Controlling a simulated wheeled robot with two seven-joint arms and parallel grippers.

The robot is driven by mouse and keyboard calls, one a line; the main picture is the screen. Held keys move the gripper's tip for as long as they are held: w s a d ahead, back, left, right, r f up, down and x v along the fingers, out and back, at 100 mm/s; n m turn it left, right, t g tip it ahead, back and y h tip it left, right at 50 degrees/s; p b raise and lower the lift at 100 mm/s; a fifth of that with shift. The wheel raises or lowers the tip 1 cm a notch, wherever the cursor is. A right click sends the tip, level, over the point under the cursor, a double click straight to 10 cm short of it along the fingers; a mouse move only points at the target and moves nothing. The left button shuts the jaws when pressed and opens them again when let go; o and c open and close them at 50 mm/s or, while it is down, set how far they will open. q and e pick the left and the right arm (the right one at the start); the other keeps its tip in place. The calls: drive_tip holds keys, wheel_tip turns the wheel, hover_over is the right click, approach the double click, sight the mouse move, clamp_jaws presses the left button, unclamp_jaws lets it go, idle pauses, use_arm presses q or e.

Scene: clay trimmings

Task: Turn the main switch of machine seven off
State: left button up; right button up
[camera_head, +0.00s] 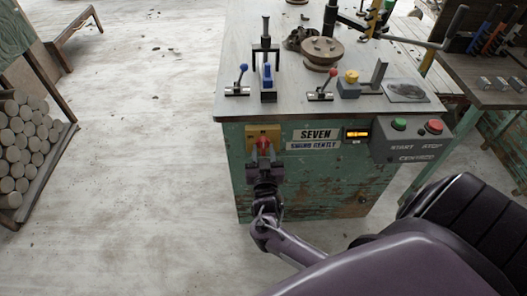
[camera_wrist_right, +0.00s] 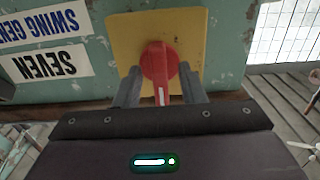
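The main switch is a red rotary handle (camera_head: 263,143) on a yellow plate (camera_head: 254,131), on the front of the green machine cabinet (camera_head: 320,185) labelled SEVEN (camera_head: 315,134). My right gripper (camera_head: 263,156) is right at the handle. In the right wrist view the red handle (camera_wrist_right: 160,65) with a white mark lies between the two fingers of my right gripper (camera_wrist_right: 160,88). A finger stands on each side of it; whether both touch it I cannot tell. The yellow plate (camera_wrist_right: 125,35) is behind. My left gripper is not in view.
Levers and clamps stand on the top. Floor at left is clear up to stacked logs (camera_head: 22,150).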

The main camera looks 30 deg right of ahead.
drive_tip(key=shift+w, duration=0.1)
clamp_jaws()
